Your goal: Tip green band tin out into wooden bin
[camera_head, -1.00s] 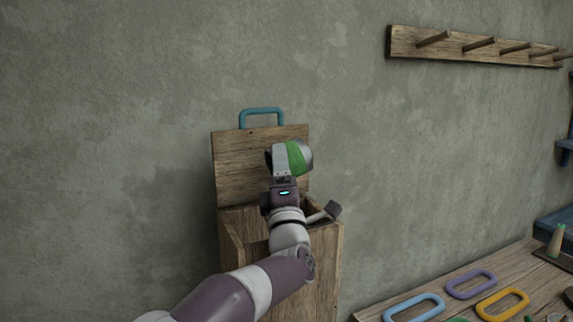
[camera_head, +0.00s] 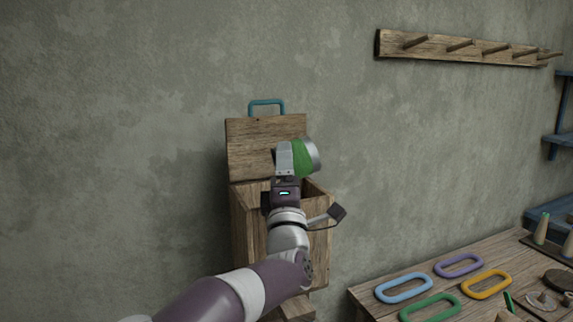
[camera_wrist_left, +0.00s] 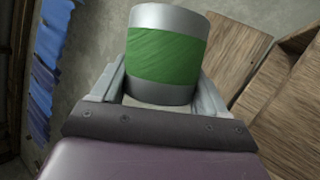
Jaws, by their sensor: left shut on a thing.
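The green band tin (camera_head: 305,157) is a grey metal can with a wide green band. My left gripper (camera_head: 287,158) is shut on it and holds it in front of the raised lid of the wooden bin (camera_head: 243,222), over the bin's opening. The tin lies tilted on its side in the head view. The left wrist view shows the tin (camera_wrist_left: 166,55) between the fingers. Its contents are hidden. The bin's lid (camera_head: 250,148) stands open against the wall, with a blue handle (camera_head: 267,103) on top. My arm hides much of the bin's front. My right gripper is not in view.
A wooden table (camera_head: 365,297) at the lower right holds blue (camera_head: 404,287), purple, yellow and green rings. A peg rack (camera_head: 465,47) hangs on the wall. Blue shelves (camera_head: 563,140) stand at the far right. Bare wall lies left of the bin.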

